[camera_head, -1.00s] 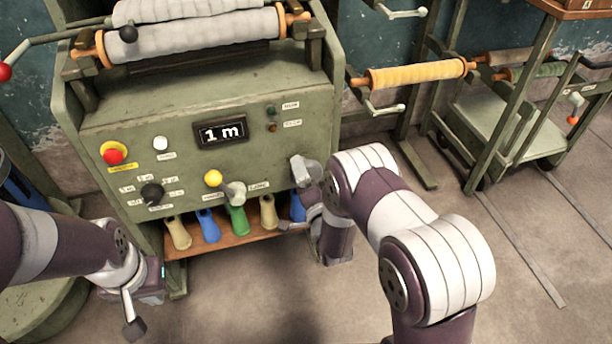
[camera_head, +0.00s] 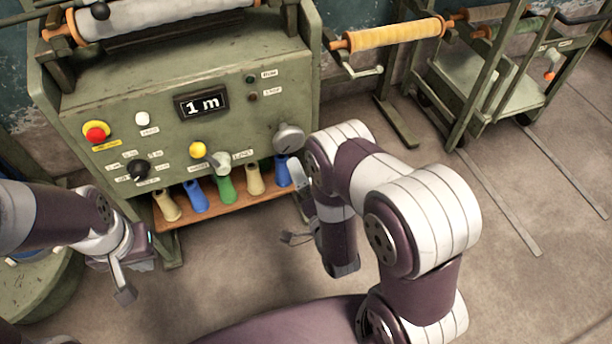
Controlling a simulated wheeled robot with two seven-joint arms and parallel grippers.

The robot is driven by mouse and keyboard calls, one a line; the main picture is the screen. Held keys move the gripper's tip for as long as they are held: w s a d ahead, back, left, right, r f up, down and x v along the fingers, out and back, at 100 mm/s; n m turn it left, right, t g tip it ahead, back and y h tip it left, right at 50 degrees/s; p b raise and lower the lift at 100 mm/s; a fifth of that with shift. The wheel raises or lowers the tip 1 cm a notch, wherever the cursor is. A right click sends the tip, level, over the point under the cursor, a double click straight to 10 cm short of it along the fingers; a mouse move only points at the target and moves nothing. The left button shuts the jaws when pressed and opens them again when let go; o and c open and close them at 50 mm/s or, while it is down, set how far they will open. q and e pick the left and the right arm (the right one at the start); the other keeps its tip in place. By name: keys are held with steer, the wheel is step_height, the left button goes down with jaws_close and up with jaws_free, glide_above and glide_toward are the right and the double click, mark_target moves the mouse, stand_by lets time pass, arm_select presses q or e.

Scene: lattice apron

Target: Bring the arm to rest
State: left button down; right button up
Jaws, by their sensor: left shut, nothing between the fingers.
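My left gripper (camera_head: 124,290) hangs in front of the lower left of the green machine (camera_head: 110,105), above the floor. It is shut, with nothing held. My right arm (camera_head: 420,220) bends in from the lower right, with its wrist pointing down beside the machine's right side. A small part of my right gripper (camera_head: 290,238) shows past the wrist, in front of the shelf's right end. The wrist hides most of it, so its jaws cannot be made out.
The machine carries a "1 m" display (camera_head: 202,104), a red button (camera_head: 96,133) and a grey knob (camera_head: 288,138). Several coloured spools (camera_head: 224,188) stand on its low shelf. A yellow roll (camera_head: 390,36) and a green cart (camera_head: 480,80) stand at the back right.

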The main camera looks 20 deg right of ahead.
steer(key=shift+s, duration=0.65)
steer(key=s+f+n+g, duration=0.6)
steer(key=f+n+g, duration=0.2)
steer(key=f+g, duration=0.35)
steer(key=s+d+r+n+g, duration=0.1)
steer(key=s+r+n+g, duration=0.25)
steer(key=r, duration=0.45)
steer(key=s+d+r+n+g, duration=0.15)
steer(key=s+r+g, duration=0.3)
steer(key=r, duration=0.45)
step_height(320, 180, up, 34)
steer(key=w+t+p, duration=0.2)
steer(key=t+p, duration=0.1)
steer(key=p, duration=2.7)
steer(key=shift+a+f+h, duration=0.15)
steer(key=shift+f+h, duration=0.1)
steer(key=shift+h, duration=0.05)
